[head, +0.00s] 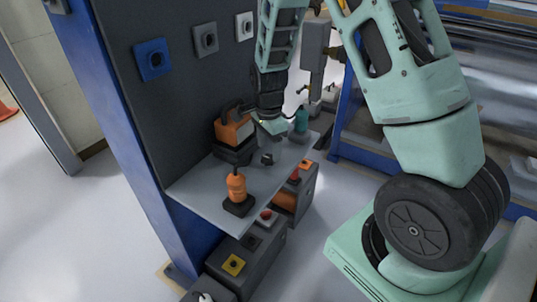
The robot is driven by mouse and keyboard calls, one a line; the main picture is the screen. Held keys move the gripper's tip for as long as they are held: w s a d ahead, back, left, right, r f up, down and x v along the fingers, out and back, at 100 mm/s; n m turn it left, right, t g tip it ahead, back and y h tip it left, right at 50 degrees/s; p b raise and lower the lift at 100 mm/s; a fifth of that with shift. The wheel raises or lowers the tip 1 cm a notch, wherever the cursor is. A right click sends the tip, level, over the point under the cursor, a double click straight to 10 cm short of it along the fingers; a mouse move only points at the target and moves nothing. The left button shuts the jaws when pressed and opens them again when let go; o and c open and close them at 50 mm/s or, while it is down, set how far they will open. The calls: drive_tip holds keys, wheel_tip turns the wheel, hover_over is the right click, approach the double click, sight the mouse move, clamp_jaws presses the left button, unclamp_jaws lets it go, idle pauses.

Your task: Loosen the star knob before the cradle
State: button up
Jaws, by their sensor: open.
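A small dark knob (267,159) stands on the grey shelf (205,190); it is too small to make out a star shape. Behind it to the left, an orange body with a black handle (234,132) sits in a dark block that looks like a cradle (233,155). My gripper (270,127) points down over the back part of the shelf, just right of the orange body and above the knob, apart from it. It is open, with nothing seen between its fingers. The fingers are small in view and partly blend with the things behind.
An orange bottle (236,187) stands in a black holder at the shelf's front. A teal bottle (301,120) stands at the back right. A dark upright panel (170,110) bounds the shelf on the left. Grey boxes (248,250) with a yellow plate and a red button sit below.

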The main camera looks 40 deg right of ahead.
sight(268, 161)
drive_tip(key=shift+f, duration=1.5)
drive_tip(key=c, duration=1)
